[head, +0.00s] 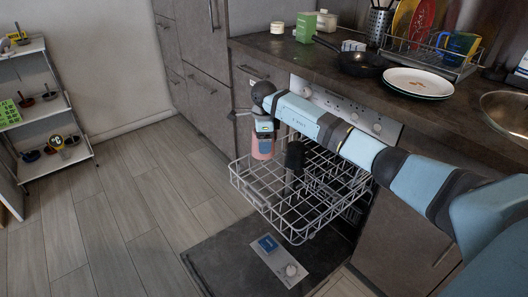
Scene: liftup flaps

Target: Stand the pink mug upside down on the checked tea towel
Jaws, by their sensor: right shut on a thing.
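The pink mug (262,149) hangs below my right gripper (264,134), above the left part of the pulled-out dishwasher rack. My right gripper points down and is shut on the mug. The gripper hides the mug's top, and I cannot tell which way up the mug is. A small white thing with dark lines (353,45) lies on the counter behind the frying pan; it is too small to tell whether it is the checked tea towel. My left gripper is not in view.
The wire rack (270,200) stands out over the lowered dishwasher door (215,262). The dark counter (270,48) carries a frying pan (362,65), white plates (418,83), a dish drainer (455,68) and a sink (508,108). A shelf (75,158) stands far left.

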